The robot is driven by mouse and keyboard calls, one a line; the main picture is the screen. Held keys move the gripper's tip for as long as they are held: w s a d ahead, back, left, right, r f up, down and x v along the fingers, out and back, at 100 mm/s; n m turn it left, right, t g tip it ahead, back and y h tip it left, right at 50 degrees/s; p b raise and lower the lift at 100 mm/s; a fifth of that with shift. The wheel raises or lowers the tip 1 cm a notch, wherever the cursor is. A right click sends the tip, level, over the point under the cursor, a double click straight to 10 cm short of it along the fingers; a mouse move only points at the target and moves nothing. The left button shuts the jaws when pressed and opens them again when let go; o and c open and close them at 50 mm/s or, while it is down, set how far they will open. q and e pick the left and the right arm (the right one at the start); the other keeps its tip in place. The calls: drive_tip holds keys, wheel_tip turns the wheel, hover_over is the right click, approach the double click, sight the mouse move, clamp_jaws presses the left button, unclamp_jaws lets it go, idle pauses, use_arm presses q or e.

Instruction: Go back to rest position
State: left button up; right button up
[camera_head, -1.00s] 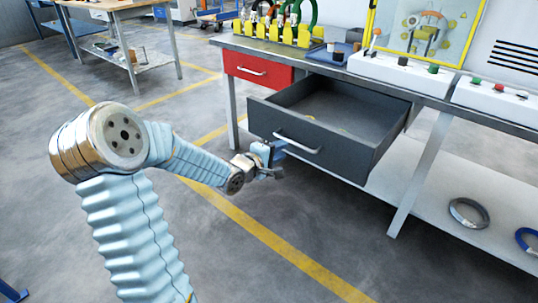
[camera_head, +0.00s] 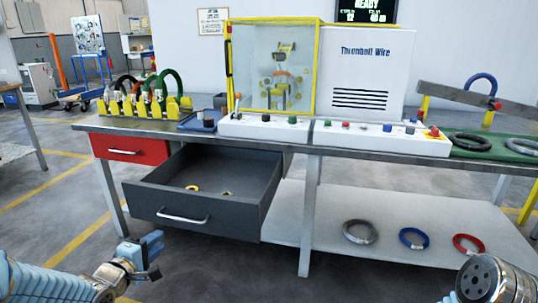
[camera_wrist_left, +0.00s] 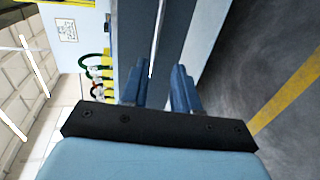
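My left gripper (camera_head: 148,252) is in front of and below the open dark grey drawer (camera_head: 225,218), apart from its handle (camera_head: 183,215). In the left wrist view, the two blue fingers of my left gripper (camera_wrist_left: 160,88) stand apart with nothing between them. The drawer is pulled out under the workbench (camera_head: 385,142) and holds two small yellow ring-like items (camera_head: 192,188). Part of my right arm shows at the lower right of the head view, but its gripper is out of sight.
A red closed drawer (camera_head: 130,149) is left of the open one. A yellow rack (camera_head: 145,106) with coils stands on the bench. Several coils, including a blue one (camera_head: 413,238), lie on the lower shelf (camera_head: 340,205). Grey floor is free in front.

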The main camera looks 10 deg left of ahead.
use_arm(q)
drive_tip(key=s+d+f+m+g+h, duration=0.1)
drive_tip(key=d+f+m+g, duration=0.2)
drive_tip(key=d+f, duration=0.5)
drive_tip(key=d+f+m+g+h, duration=0.1)
drive_tip(key=d+f+m+g, duration=0.15)
drive_tip(key=d+f, duration=0.6)
drive_tip(key=s+d+f+m+g, duration=0.4)
drive_tip(key=s+d+f+m, duration=0.1)
drive_tip(key=s+f, duration=0.4)
drive_tip(key=s+d+f+m+g, duration=0.5)
drive_tip(key=s+d+f, duration=0.1)
drive_tip(key=s+f, duration=0.2)
drive_tip(key=shift+s+d+f+h, duration=0.3)
drive_tip(key=shift+s+f+h, duration=0.1)
drive_tip(key=shift+s, duration=0.4)
drive_tip(key=shift+g, duration=0.25)
